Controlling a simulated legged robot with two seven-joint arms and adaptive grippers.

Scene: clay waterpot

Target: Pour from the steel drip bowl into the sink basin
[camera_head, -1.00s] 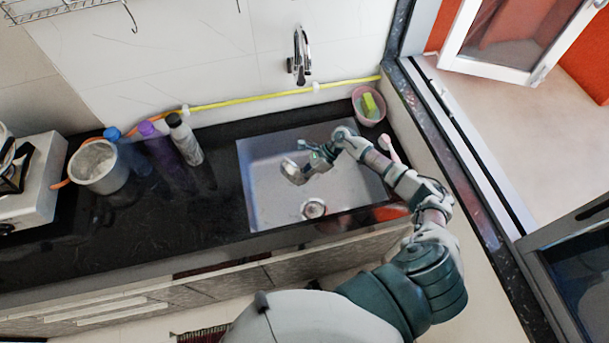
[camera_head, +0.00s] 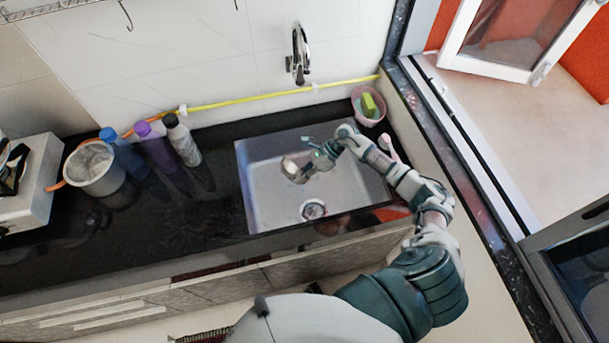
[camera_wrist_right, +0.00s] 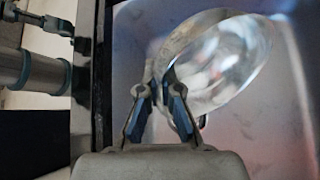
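My right gripper (camera_head: 309,163) is over the sink basin (camera_head: 262,200), reaching in from the right. In the right wrist view its two fingers (camera_wrist_right: 162,88) are closed on the rim of the shiny steel drip bowl (camera_wrist_right: 222,70). The bowl is strongly tilted and held above the basin floor. It shows small in the head view (camera_head: 291,170), partly hidden by the gripper. I cannot make out any liquid in it. The basin is a grey rectangular sink with a round drain (camera_head: 313,210). My left gripper cannot be identified in these frames.
A chrome faucet (camera_head: 299,55) is on the wall behind the basin. A pink tub (camera_head: 369,106) with a sponge stands at the back right corner. Several bottles (camera_head: 183,142) and a grey pot (camera_head: 95,168) stand left. The black counter (camera_head: 200,215) is clear between them and the basin.

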